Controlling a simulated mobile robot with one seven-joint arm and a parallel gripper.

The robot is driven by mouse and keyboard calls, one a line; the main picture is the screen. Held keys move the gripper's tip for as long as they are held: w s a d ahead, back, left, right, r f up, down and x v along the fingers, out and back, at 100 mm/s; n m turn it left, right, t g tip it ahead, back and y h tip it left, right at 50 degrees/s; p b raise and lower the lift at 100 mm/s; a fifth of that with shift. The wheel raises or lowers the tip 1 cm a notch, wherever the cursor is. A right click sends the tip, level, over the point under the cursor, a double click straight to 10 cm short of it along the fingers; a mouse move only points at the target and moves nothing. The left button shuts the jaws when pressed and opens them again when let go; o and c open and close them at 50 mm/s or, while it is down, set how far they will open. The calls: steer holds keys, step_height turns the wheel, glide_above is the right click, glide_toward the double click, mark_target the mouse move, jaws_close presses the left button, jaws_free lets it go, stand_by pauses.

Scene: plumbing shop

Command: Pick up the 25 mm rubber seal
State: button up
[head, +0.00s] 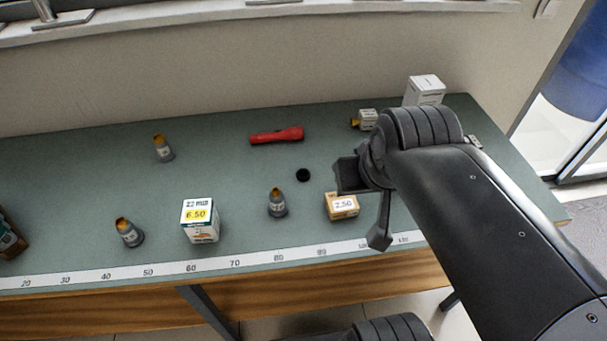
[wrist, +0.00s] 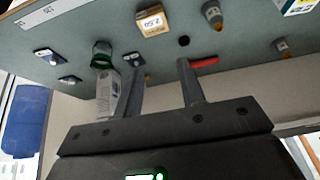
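A small black round piece (head: 303,175), which looks like a rubber seal, lies flat on the green bench top; no size can be read on it. It also shows in the wrist view (wrist: 183,41), beyond the tip of the right-hand finger. My gripper (head: 362,208) hangs above the bench to the right of the black piece, apart from it. In the wrist view my gripper (wrist: 158,65) has its two fingers well apart with nothing held between them.
A box marked 2.50 (head: 342,206) stands near my gripper. A grey fitting (head: 277,203), a box marked 6.50 (head: 200,221) and a red torch (head: 276,135) surround the black piece. A white box (head: 424,90) stands at the back right. Bare bench lies around the black piece.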

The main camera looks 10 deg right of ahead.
steer(key=shift+c, duration=0.3)
steer(key=c, duration=0.3)
steer(key=m+g, duration=0.3)
steer(key=g, duration=0.3)
glide_above(298, 173)
step_height(298, 173, down, 12)
steer(key=f, duration=0.1)
step_height(298, 173, down, 10)
steer(key=shift+r, duration=0.1)
